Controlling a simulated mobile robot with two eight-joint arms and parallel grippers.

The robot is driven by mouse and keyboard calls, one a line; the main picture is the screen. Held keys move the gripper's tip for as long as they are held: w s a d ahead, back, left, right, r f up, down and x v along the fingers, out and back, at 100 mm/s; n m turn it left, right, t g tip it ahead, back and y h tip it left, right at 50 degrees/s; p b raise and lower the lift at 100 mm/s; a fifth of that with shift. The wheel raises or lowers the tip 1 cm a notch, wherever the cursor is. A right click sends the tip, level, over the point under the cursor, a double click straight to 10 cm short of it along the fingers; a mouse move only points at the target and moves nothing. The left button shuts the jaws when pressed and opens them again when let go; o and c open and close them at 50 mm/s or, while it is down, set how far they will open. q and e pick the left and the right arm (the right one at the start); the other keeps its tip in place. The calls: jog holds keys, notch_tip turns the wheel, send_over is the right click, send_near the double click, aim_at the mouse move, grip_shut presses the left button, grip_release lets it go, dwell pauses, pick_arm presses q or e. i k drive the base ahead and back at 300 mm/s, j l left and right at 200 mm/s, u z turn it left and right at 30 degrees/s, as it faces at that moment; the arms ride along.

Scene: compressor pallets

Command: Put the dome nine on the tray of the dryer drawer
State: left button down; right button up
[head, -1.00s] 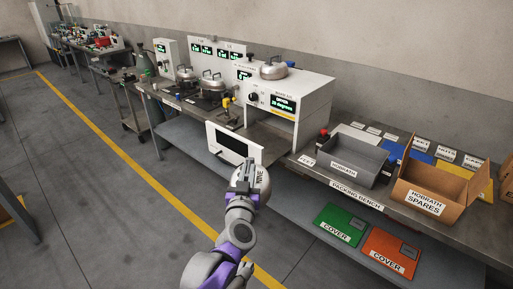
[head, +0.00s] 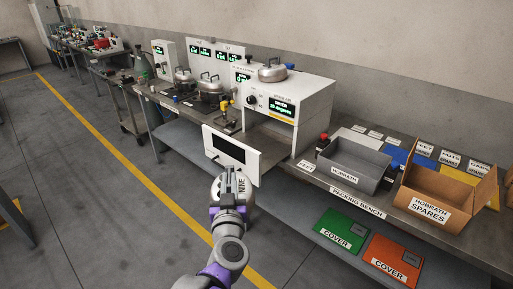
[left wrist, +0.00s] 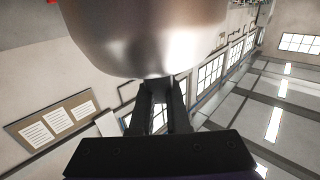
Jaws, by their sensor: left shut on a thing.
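The dome nine (head: 245,190) is a metal dome with a NINE label, mostly hidden behind my left gripper (head: 231,180) in the head view. My left gripper is shut on it; in the left wrist view the shiny dome (left wrist: 145,35) fills the top, above the dark fingers (left wrist: 158,105). The dryer (head: 312,98) is a white cabinet with a green display. Its drawer front (head: 250,164), a white panel with a dark window, stands out ahead of the cabinet. The dome is below and in front of this panel. The tray behind it is largely hidden. My right gripper is not in view.
Another metal dome (head: 272,72) sits on the dryer's top. Metal pots (head: 209,84) stand left of the dryer. The packing bench at right holds a grey bin (head: 352,164) and a cardboard spares box (head: 436,195). Open floor lies left of the benches.

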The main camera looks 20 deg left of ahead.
aim_at(268, 151)
jog(key=i, duration=1.35)
